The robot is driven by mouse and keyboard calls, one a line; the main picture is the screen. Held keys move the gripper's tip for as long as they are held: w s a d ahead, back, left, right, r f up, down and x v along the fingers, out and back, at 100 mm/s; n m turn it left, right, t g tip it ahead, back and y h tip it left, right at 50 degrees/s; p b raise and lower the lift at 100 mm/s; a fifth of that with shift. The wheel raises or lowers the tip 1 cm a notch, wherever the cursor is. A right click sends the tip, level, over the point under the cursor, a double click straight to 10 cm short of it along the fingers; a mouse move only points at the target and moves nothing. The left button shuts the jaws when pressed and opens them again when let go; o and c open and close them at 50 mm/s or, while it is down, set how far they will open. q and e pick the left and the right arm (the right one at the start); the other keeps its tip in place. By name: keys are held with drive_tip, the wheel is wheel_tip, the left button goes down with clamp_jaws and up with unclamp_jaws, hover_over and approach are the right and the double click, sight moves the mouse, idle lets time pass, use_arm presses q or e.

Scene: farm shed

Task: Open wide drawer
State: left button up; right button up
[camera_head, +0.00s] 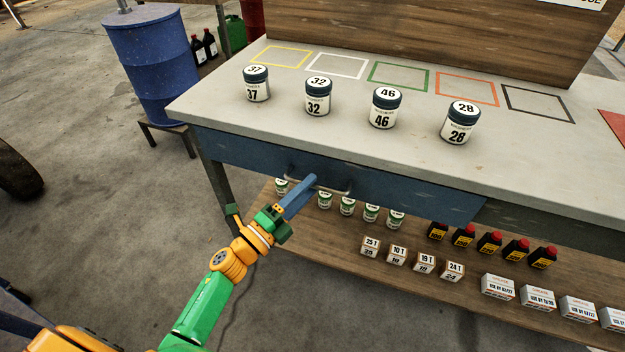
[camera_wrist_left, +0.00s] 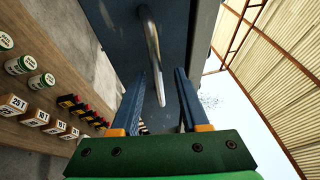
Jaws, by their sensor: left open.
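The wide drawer (camera_head: 405,194) is a blue front under the grey table top and looks shut, with no visible gap. Its bar handle (camera_head: 345,192) is pale metal, partly hidden by my fingers in the head view. In the left wrist view the handle (camera_wrist_left: 152,42) runs lengthwise, and its near end reaches between the blue fingers. My left gripper (camera_head: 312,181) is open at the handle, with one finger on each side of it and visible gaps in the left wrist view. My right gripper is not in view.
Several numbered jars (camera_head: 382,108) stand on the table top (camera_head: 300,127) before coloured outlines. The lower shelf (camera_head: 345,240) holds jars, small boxes and dark bottles (camera_head: 489,242). A blue barrel (camera_head: 152,60) stands at left.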

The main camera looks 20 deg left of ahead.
use_arm(q)
drive_tip(key=shift+x, duration=0.9)
drive_tip(key=shift+f, duration=0.1)
clamp_jaws()
drive_tip(key=shift+a, duration=0.1)
idle(0.5)
